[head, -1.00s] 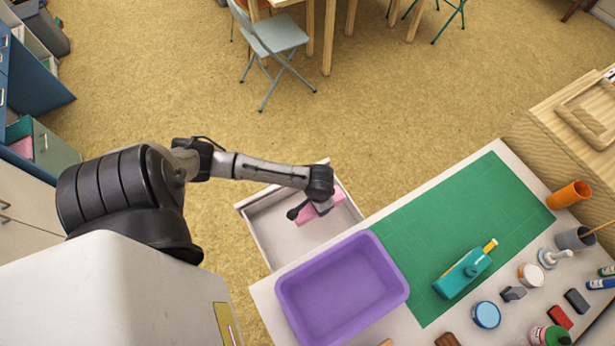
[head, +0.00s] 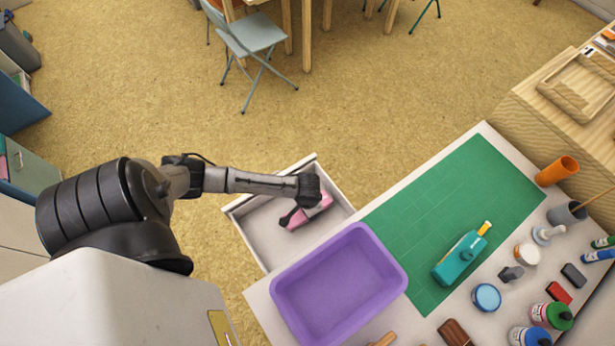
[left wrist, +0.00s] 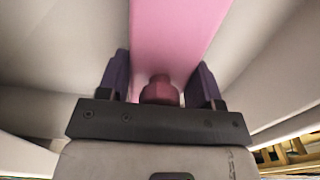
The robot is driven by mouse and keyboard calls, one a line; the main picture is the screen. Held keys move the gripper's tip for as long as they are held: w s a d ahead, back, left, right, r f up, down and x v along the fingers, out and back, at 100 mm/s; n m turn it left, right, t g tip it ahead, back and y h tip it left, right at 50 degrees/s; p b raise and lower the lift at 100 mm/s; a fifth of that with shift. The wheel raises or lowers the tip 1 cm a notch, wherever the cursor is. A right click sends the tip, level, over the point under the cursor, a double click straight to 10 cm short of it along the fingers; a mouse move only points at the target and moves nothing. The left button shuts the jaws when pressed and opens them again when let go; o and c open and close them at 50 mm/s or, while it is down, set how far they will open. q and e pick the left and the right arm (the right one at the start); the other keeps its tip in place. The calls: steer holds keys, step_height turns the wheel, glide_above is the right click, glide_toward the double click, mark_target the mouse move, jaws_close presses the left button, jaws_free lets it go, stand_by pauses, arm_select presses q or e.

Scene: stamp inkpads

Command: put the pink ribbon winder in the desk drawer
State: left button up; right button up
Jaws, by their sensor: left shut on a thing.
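The pink ribbon winder (head: 312,214) is within the outline of the open desk drawer (head: 262,226), near its far right part. It fills the top middle of the left wrist view (left wrist: 178,35). My left gripper (head: 292,214) is shut on the winder; in the wrist view its two dark fingers (left wrist: 161,82) close on either side of the winder's dark red knob. Pale drawer surfaces lie on both sides there. I cannot tell whether the winder touches the drawer floor. My right gripper is not in view.
A purple bin (head: 340,285) stands on the desk beside the drawer. Inkpads, stamps and bottles crowd the desk's right side. The rest of the visible drawer floor looks bare.

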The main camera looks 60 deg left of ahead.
arm_select(q)
steer(key=shift+f, duration=0.2)
steer(key=o, duration=1)
step_height(320, 180, up, 12)
steer(key=p, duration=0.3)
steer(key=shift+r+p, duration=0.2)
steer(key=shift+p, duration=0.15)
